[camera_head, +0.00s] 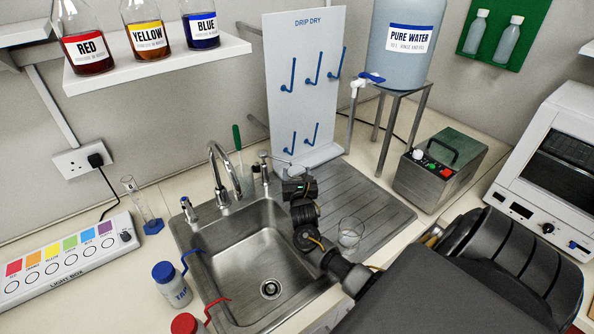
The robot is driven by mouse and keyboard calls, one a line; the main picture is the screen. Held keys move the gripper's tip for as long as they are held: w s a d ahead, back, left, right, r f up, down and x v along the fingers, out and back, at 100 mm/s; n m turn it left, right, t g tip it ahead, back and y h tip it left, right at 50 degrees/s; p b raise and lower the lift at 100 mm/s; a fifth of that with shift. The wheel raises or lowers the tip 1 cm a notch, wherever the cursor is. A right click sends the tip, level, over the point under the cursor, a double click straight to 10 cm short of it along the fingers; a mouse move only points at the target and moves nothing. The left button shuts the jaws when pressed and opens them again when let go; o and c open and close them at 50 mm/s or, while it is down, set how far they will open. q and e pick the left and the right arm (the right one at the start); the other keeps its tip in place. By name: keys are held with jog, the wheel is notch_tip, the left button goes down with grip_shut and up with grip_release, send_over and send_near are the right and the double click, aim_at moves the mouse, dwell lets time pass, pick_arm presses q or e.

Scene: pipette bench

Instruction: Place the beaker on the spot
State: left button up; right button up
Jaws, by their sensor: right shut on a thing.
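A clear glass beaker (351,234) stands upright on the ribbed steel drainboard, just right of my right arm's wrist. My right gripper (292,173) is at the back of the sink, near its right rear corner and left of the drip-dry board's foot. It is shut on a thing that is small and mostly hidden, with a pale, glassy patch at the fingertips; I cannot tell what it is. The gripper is apart from the beaker on the drainboard. No marked spot is clear, though the light box (70,262) bears a row of circles. My left gripper is not in view.
The sink (250,265) with its tap (222,170) lies left of my arm. The drip-dry board (305,90) with blue pegs stands behind. A water tank (400,45), a green-topped metal box (453,165) and an oven (545,165) stand right. Bottles (172,285) are front left.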

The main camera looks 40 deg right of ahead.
jog(key=shift+f, duration=0.15)
jog(key=o, duration=1)
jog(key=v, duration=0.5)
jog(key=shift+s+a+b, duration=0.1)
jog(key=shift+b, duration=0.25)
jog(key=v, duration=0.3)
jog(key=p+v, duration=0.1)
jog(key=v, duration=0.1)
jog(key=shift+s+a+r, duration=0.2)
jog(key=shift+s+r, duration=0.05)
jog(key=shift+s+a, duration=0.3)
jog(key=shift+s, duration=0.15)
